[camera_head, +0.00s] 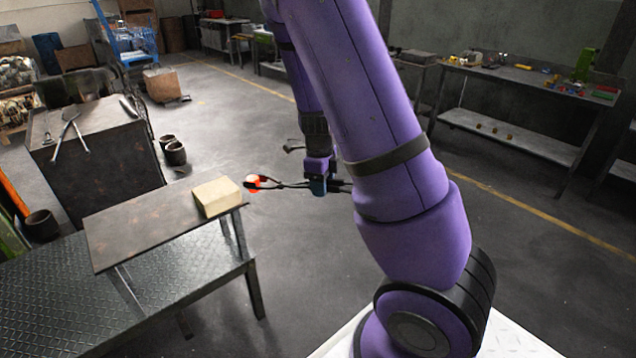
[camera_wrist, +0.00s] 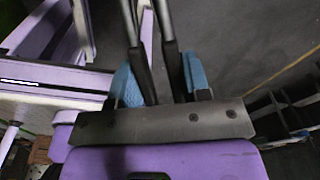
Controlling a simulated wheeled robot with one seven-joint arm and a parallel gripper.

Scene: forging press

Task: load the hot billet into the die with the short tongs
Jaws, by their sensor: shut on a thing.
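My gripper (camera_head: 318,186) is shut on the short tongs (camera_head: 290,185), held in mid-air to the right of a small table. The tongs' dark jaws point left and are around the glowing orange-red hot billet (camera_head: 253,182), just right of a pale block (camera_head: 217,197). In the wrist view, two tong handles (camera_wrist: 172,65) run between the blue finger pads of my gripper (camera_wrist: 160,80); the tong jaws and billet are out of that view. I cannot make out the die in either view.
The pale block sits at the right end of the small table (camera_head: 140,220). A dark bench (camera_head: 100,125) at left carries other tongs (camera_head: 70,130). Dark pots (camera_head: 175,153) stand on the floor. A workbench (camera_head: 520,85) stands at back right. Open floor lies between.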

